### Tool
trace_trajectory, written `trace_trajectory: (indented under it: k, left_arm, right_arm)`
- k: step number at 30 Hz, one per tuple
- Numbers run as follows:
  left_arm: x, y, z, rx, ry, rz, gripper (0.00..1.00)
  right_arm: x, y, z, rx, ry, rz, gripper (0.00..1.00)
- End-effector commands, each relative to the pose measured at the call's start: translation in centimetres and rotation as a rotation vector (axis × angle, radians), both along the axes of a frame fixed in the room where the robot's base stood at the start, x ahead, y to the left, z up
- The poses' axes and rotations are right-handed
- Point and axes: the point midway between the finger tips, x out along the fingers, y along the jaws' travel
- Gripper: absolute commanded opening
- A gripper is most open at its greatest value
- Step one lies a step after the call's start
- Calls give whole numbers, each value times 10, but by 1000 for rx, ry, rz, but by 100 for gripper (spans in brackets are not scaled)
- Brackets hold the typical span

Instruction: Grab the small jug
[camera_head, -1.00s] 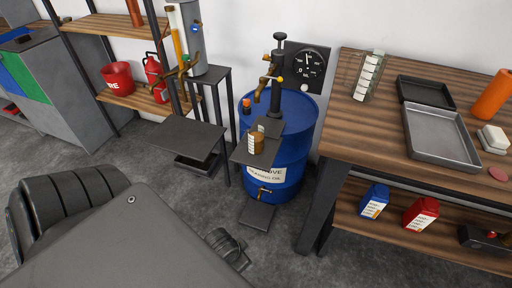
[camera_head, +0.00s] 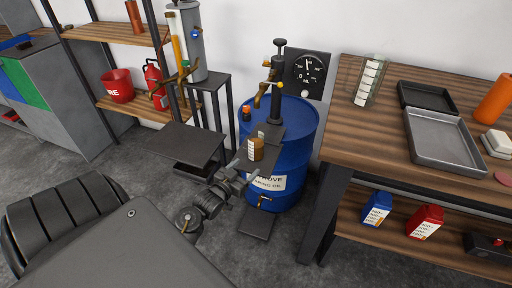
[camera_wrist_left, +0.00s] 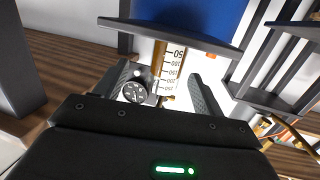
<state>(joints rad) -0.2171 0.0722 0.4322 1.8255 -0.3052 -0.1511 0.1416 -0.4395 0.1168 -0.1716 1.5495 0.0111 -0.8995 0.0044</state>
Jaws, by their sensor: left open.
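The small jug (camera_head: 257,149) is amber with a white scale label. It stands upright on the small dark platform (camera_head: 246,166) in front of the blue drum. In the left wrist view the jug (camera_wrist_left: 171,64) appears with its number scale, between and beyond the fingers. My left gripper (camera_head: 252,172) is just in front of and below the jug in the head view. In the left wrist view the left gripper (camera_wrist_left: 161,78) is open, one finger on each side of the jug. Whether a finger touches it I cannot tell. My right gripper is not in view.
The blue drum (camera_head: 296,150) with a brass hand pump (camera_head: 277,85) stands behind the platform. A wooden workbench (camera_head: 389,120) at right holds a larger clear jug (camera_head: 369,80) and a grey tray (camera_head: 440,143). A dark stand (camera_head: 185,142) is to the left.

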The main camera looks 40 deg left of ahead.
Motion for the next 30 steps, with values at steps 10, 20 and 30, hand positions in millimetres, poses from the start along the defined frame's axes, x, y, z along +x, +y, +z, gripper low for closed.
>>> trace_trajectory:
  k: [10,20,30]
  left_arm:
    - [9,17,13,-18,-121,10,69]
    - [55,23,13,-19,-119,9,69]
    - [71,26,15,-18,-119,10,69]
  right_arm:
    - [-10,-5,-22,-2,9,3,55]
    - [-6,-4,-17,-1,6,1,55]
    - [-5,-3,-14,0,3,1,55]
